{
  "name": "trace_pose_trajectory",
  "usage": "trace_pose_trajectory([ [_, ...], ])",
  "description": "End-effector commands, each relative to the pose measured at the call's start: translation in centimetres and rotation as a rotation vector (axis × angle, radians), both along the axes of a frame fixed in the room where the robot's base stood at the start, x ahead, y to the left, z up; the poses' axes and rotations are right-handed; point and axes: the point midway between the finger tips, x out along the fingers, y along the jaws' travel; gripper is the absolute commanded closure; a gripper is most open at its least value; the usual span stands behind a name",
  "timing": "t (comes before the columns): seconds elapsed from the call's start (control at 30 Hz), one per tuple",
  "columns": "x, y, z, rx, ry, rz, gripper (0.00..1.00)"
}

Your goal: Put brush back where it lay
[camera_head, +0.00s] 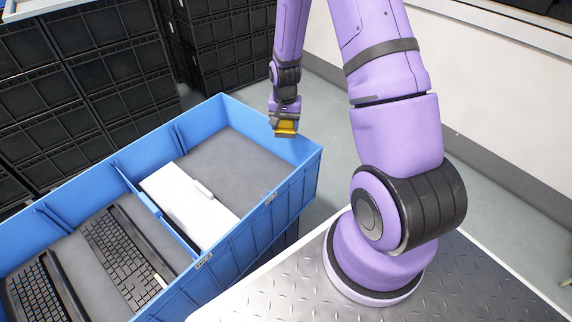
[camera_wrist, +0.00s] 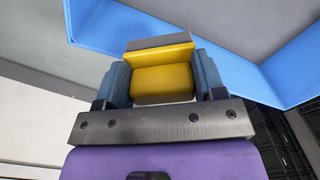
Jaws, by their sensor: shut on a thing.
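My gripper (camera_head: 285,124) is shut on the brush (camera_head: 286,130), a small block with a yellow body. The brush also shows in the wrist view (camera_wrist: 162,75), held between the two blue-grey fingers, with a grey strip along its far edge. In the head view my gripper holds it above the right end wall of the blue crate (camera_head: 262,216), near the far right corner. I cannot tell the exact height. The place where the brush lay is not marked in any view.
The blue crate has compartments: two dark keyboards (camera_head: 122,250) at left, a white slab (camera_head: 188,204) in the middle, and a bare grey floor (camera_head: 240,170) at right. Stacked black crates (camera_head: 120,85) stand behind. A metal tread-plate surface (camera_head: 440,285) is at front right.

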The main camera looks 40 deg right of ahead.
Motion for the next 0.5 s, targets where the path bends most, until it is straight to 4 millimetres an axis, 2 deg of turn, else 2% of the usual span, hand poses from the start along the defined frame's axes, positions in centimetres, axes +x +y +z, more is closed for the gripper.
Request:
trace_pose_trajectory([
  [0.1,-0.1,0.0,-2.7,0.001,0.003,-0.001,0.69],
  [0.5,-0.1,0.0,-10.9,0.001,0.003,-0.001,0.69],
])
